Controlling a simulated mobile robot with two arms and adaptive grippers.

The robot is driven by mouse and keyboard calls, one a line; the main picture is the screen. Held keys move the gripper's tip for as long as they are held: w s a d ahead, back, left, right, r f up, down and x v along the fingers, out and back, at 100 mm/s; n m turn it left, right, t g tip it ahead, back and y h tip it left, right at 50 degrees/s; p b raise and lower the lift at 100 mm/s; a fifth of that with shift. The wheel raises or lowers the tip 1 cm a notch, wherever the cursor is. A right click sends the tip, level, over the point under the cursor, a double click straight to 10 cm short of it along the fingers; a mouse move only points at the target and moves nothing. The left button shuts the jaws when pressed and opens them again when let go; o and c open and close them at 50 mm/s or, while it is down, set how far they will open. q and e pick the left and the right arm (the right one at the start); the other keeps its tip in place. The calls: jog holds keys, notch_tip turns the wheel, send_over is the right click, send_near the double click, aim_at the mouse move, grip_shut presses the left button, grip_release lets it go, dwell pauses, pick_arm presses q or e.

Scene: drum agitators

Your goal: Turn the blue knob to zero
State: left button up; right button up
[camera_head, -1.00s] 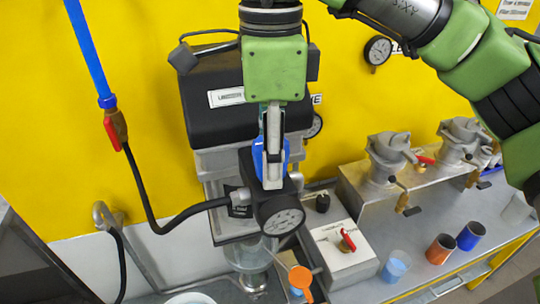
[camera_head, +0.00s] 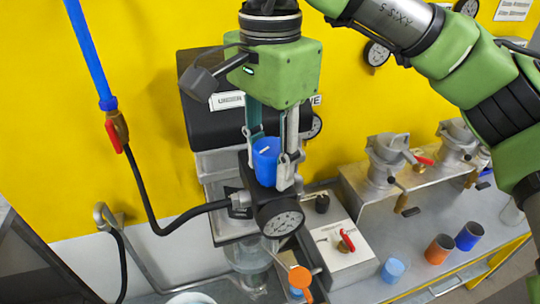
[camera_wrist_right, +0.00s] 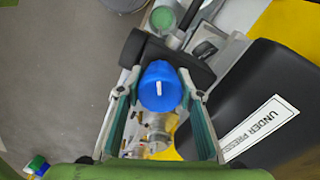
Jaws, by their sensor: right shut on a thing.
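The blue knob (camera_head: 266,160) sits on top of the black regulator block, above its round dial gauge (camera_head: 281,219). My right gripper (camera_head: 275,178) reaches down from above with one finger on each side of the knob, shut on it. In the right wrist view the blue knob (camera_wrist_right: 161,86) shows from above with a white pointer mark, which points roughly up and down in that picture. The right gripper's fingers (camera_wrist_right: 158,90) flank it there. My left gripper is in neither view.
A black hose runs from the regulator to a red-handled valve (camera_head: 117,132) on a blue pipe. A white box with a red switch (camera_head: 346,241) stands to the right. Blue and orange cups (camera_head: 440,249) stand on the grey bench.

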aim_at(272, 145)
jog(key=shift+r, duration=0.2)
jog(key=o, duration=1.1)
jog(key=shift+o, duration=0.3)
jog(key=shift+f, duration=0.1)
notch_tip(272, 145, up, 12)
jog(key=shift+d, duration=0.1)
